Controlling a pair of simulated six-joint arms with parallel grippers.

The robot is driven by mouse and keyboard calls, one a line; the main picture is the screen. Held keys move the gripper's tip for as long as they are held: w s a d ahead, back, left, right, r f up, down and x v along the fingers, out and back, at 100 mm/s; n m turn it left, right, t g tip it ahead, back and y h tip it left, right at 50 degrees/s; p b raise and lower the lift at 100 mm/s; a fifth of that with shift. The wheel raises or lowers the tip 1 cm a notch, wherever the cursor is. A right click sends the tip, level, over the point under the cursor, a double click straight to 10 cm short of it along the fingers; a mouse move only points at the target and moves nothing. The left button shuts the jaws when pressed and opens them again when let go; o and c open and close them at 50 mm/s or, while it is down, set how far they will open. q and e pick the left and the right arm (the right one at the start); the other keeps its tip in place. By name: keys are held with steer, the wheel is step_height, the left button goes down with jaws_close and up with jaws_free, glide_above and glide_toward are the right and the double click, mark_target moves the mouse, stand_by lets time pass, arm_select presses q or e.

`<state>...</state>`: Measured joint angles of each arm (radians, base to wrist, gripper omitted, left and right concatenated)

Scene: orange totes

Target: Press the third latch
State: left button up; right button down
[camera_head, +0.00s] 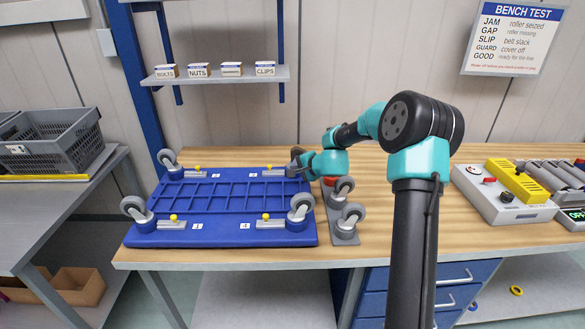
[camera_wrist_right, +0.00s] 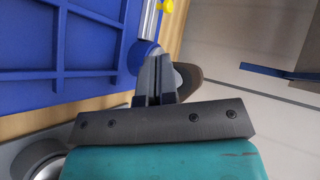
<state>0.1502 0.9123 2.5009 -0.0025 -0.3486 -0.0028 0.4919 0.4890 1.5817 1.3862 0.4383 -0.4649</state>
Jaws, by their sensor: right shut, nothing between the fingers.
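A blue ribbed platform (camera_head: 215,240) lies on the bench with a grey caster at each corner. Small white number labels are too small to read surely. My right gripper (camera_head: 297,163) is at the far right corner, its fingers (camera_wrist_right: 155,75) shut and empty. In the right wrist view, the fingers partly hide a caster, and a yellow knob (camera_wrist_right: 165,5) shows just beyond. Contact cannot be told. My left gripper is out of view.
A grey plate with loose casters (camera_head: 345,232) stands right of the platform, under my right arm. A test box with a yellow block (camera_head: 517,180) is farther right. A shelf with labelled boxes (camera_head: 215,75) hangs behind. A grey crate (camera_head: 55,142) stands left on another table.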

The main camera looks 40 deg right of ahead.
mark_target(271, 167)
steer(key=x, duration=0.8)
steer(key=r+x, duration=0.1)
steer(key=x, duration=0.3)
steer(key=shift+w+f, duration=0.1)
steer(key=shift+w, duration=0.3)
steer(key=shift+a, duration=0.15)
steer(key=shift+w+a, duration=0.6)
steer(key=shift+a, duration=0.3)
